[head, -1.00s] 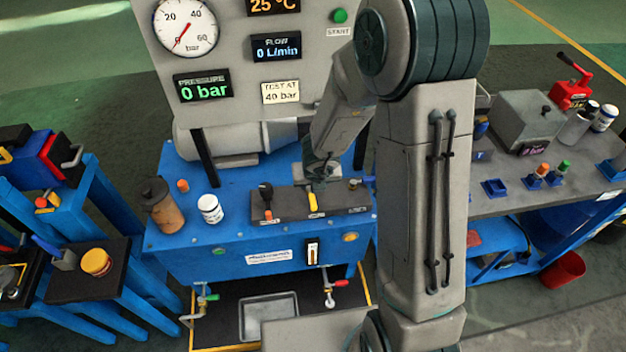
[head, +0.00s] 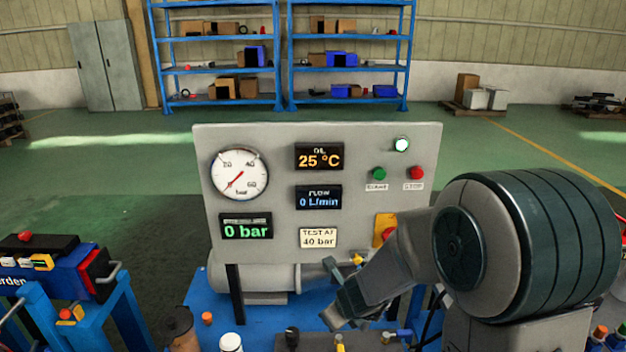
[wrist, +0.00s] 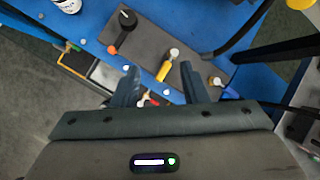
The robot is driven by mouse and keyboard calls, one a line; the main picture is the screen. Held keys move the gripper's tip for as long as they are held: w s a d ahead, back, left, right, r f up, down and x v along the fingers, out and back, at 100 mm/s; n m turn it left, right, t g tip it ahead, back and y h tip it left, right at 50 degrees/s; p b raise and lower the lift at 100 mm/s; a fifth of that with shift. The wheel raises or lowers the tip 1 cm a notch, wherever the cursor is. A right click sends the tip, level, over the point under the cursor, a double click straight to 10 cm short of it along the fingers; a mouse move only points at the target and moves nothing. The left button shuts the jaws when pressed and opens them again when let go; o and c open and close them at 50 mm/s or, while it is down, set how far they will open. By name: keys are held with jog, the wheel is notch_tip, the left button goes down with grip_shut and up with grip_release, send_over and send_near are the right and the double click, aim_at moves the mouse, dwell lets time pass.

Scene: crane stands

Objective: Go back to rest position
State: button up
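My gripper (head: 338,314) is in front of the grey gauge panel (head: 405,210), over the blue test stand (head: 255,312). In the wrist view my gripper (wrist: 160,80) has its two fingers apart, with nothing held between them. A yellow-handled lever (wrist: 166,68) on a dark plate (wrist: 150,45) shows beyond the fingers, apart from them. A black-handled lever (wrist: 123,30) stands to its left and a blue-handled one (wrist: 217,82) to its right. My arm covers the panel's lower right part.
The pressure display (head: 246,226) reads 0 bar. A brown bottle (head: 180,328) and a white jar (head: 231,342) stand on the test stand. A blue-framed stand (head: 85,272) is at the left. Blue shelves (head: 280,65) stand far behind, with open floor between.

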jog(key=s+r+n+y, duration=0.2)
jog(key=s+r+n, duration=0.65)
jog(key=n, duration=0.55)
jog(key=s+d+r+n+g+h, duration=0.3)
jog(key=s+d+n, duration=0.6)
jog(key=s+n, duration=0.3)
jog(key=shift+s+r+n+h, duration=0.15)
jog(key=shift+r+n+h, duration=0.55)
jog(key=shift+n, duration=0.4)
jog(key=shift+r, duration=0.1)
